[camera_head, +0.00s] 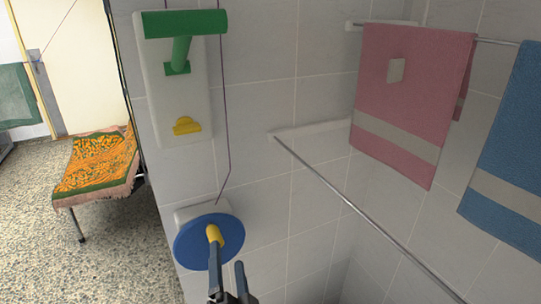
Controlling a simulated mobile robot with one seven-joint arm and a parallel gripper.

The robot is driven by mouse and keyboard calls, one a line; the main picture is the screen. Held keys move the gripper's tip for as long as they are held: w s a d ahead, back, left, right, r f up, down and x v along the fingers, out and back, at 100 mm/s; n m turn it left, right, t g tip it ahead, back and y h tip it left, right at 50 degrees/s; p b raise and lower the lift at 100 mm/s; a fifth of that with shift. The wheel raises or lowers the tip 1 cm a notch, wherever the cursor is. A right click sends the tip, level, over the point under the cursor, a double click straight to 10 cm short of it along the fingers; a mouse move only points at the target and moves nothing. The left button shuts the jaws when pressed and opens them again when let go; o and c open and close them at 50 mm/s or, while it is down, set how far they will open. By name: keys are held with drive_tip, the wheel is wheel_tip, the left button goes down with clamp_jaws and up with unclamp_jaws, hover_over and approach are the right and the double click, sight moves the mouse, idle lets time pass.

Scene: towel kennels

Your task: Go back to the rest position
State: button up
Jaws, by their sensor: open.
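My gripper (227,258) shows at the bottom, left of centre, with its fingers pointing up and apart, and nothing between them. Its left finger overlaps the lower end of a yellow knob (214,233) on a round blue disc (230,236). I cannot tell whether the finger touches the knob. The disc is mounted on a white base (199,211) on the tiled wall. Above it is a white wall panel (160,95) with a green T-shaped handle (182,50) and a yellow part (187,126).
A pink towel (405,110) and a blue towel (515,150) hang from a rail at right. A lower bare rail (360,212) slants across the corner. A thin cord runs down the wall to the disc. At left, an orange patterned cloth (98,165) covers a low cot on open floor.

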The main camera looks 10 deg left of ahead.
drive_tip(key=d+r+n+t+h, duration=0.1)
drive_tip(key=d+r+n+t, duration=0.2)
drive_tip(key=r, duration=1.1)
drive_tip(key=d+r+n+t, duration=0.2)
drive_tip(key=d+r, duration=0.1)
drive_tip(key=r, duration=1)
drive_tip(key=s+d+r+n+t+h, duration=0.1)
drive_tip(key=s+d+r+t+h, duration=0.1)
drive_tip(key=s+r, duration=0.4)
drive_tip(key=s+d+r+n+t+h, duration=0.1)
drive_tip(key=s+d+r+t+h, duration=0.2)
drive_tip(key=r, duration=0.9)
drive_tip(key=s+d, duration=0.2)
drive_tip(key=s, duration=0.1)
drive_tip(key=shift+d+r+n, duration=0.2)
drive_tip(key=shift+r+n, duration=0.05)
drive_tip(key=shift+n, duration=0.15)
